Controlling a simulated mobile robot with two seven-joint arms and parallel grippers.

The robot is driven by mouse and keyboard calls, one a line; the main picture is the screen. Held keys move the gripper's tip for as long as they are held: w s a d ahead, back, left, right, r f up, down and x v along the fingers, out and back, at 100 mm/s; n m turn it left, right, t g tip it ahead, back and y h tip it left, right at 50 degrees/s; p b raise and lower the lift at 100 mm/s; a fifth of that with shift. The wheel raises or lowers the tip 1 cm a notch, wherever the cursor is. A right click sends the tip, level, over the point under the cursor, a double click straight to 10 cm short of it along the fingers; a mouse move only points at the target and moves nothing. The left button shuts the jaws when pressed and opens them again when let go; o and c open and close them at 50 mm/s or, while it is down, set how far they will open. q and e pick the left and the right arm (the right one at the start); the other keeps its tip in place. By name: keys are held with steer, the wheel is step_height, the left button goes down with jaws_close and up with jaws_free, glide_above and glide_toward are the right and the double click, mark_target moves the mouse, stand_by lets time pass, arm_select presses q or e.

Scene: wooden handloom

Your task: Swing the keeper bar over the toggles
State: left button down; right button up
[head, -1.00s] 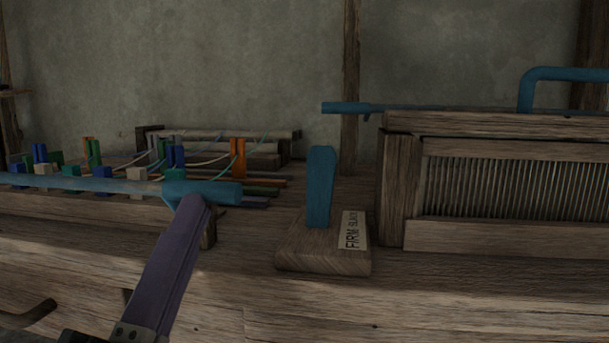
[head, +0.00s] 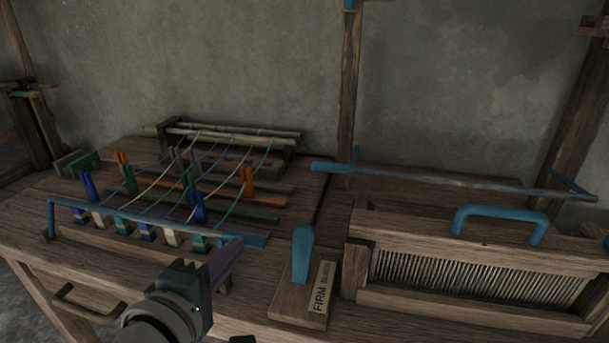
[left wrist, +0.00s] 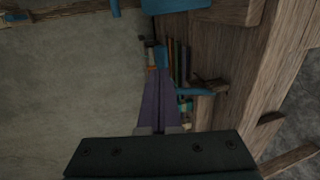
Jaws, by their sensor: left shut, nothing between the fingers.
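The blue keeper bar (head: 165,223) runs along the front of the loom's left part, from an upright bend at its left end to a thicker right end. A row of small blue, pale and teal blocks (head: 122,226), which look like the toggles, sits just below and behind it. My left gripper (head: 236,247) is shut and empty, its purple fingers close to the bar's right end. I cannot tell whether they touch it. The fingers also show in the left wrist view (left wrist: 164,90), pointing along the loom top. My right gripper is not in view.
Coloured upright pegs (head: 128,180) with cords stand behind the blocks. A blue lever (head: 302,255) on a labelled wooden block stands right of my gripper. The reed frame (head: 470,283) with a blue handle (head: 500,218) is farther right. A wooden post (head: 348,100) rises behind.

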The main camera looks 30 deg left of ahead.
arm_select(q)
steer(key=shift+w+a+r, duration=0.1)
steer(key=shift+w+a, duration=0.15)
steer(key=shift+w, duration=0.35)
steer(key=shift+w+a, duration=0.15)
steer(key=shift+w, duration=0.5)
steer(key=shift+f, duration=0.2)
steer(key=shift+r, duration=0.1)
